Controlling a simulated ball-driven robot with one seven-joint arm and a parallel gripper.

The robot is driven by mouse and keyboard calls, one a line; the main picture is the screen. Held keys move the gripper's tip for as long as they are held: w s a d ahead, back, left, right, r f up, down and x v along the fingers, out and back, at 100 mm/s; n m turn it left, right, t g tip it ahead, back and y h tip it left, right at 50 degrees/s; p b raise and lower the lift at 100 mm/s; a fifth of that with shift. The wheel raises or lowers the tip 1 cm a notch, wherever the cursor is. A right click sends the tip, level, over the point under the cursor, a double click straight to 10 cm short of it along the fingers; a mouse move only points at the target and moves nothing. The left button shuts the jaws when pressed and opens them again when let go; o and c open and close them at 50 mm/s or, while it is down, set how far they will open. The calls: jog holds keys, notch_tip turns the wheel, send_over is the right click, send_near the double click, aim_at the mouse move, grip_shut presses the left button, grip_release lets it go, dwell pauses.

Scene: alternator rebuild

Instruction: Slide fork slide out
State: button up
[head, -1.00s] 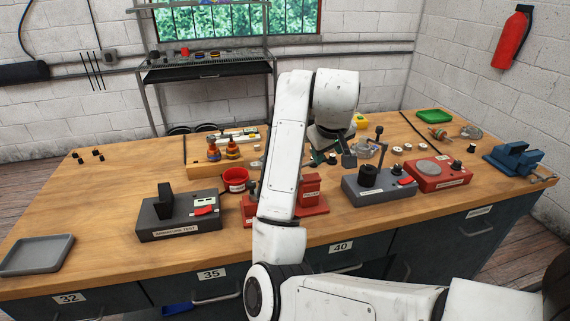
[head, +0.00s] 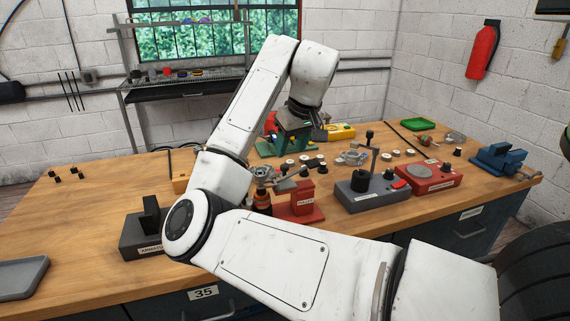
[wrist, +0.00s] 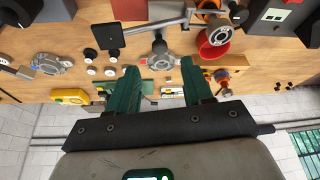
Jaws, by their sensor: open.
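The red puller stand (head: 300,203) is on the bench just right of my forearm in the head view. In the wrist view a grey bar (wrist: 150,24) with a black square plate (wrist: 108,36) crosses near the top. A grey round-hubbed part (wrist: 160,57) lies beyond the fingertips. My gripper (head: 288,151), with green fingers, is above the back of the bench. It is open and empty in the wrist view (wrist: 158,76).
A grey press with an upright lever (head: 368,192) and a red tester (head: 430,178) stand right of the puller. A blue vise (head: 500,160) is at the right edge. A grey tester (head: 142,233) and grey tray (head: 22,278) are left. White rings and a yellow meter (head: 342,131) lie behind.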

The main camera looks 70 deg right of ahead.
aim_at(285, 165)
jog(key=x, duration=0.6)
jog(key=shift+f, duration=0.1)
grip_shut()
dwell(0.3)
